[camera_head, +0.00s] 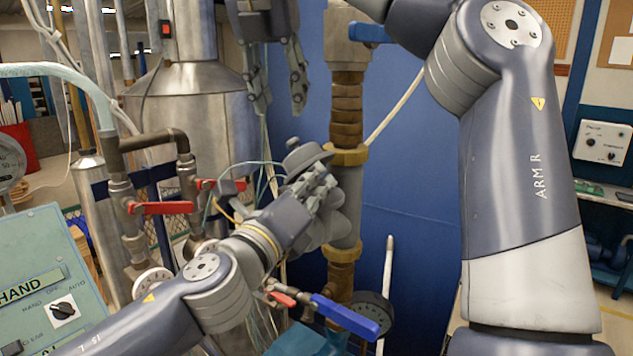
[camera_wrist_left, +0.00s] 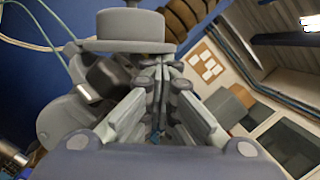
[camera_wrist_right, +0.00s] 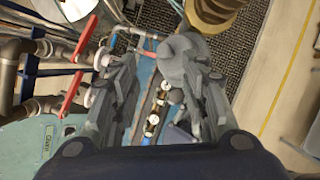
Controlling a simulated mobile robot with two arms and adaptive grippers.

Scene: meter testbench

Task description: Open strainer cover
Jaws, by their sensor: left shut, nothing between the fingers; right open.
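The strainer cover (camera_head: 305,160), a grey round cap with a flat rim, sits at the upper left of the grey strainer body (camera_head: 345,220) on the vertical brass-jointed pipe. My left gripper (camera_head: 325,180) is shut and empty, just in front of the cover and overlapping it in the head view. In the left wrist view the cover (camera_wrist_left: 130,28) lies just beyond the closed fingertips (camera_wrist_left: 163,65); whether they touch cannot be told. My right gripper (camera_head: 280,105) is open and empty, pointing down above and left of the cover. It also shows open in the right wrist view (camera_wrist_right: 155,75).
Red-handled valves (camera_head: 160,208) and pipes stand left of the strainer. A blue lever (camera_head: 345,315) and a dark gauge (camera_head: 372,312) are below it. A blue lever (camera_head: 370,32) is on the pipe above. A green control box (camera_head: 45,270) is at lower left.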

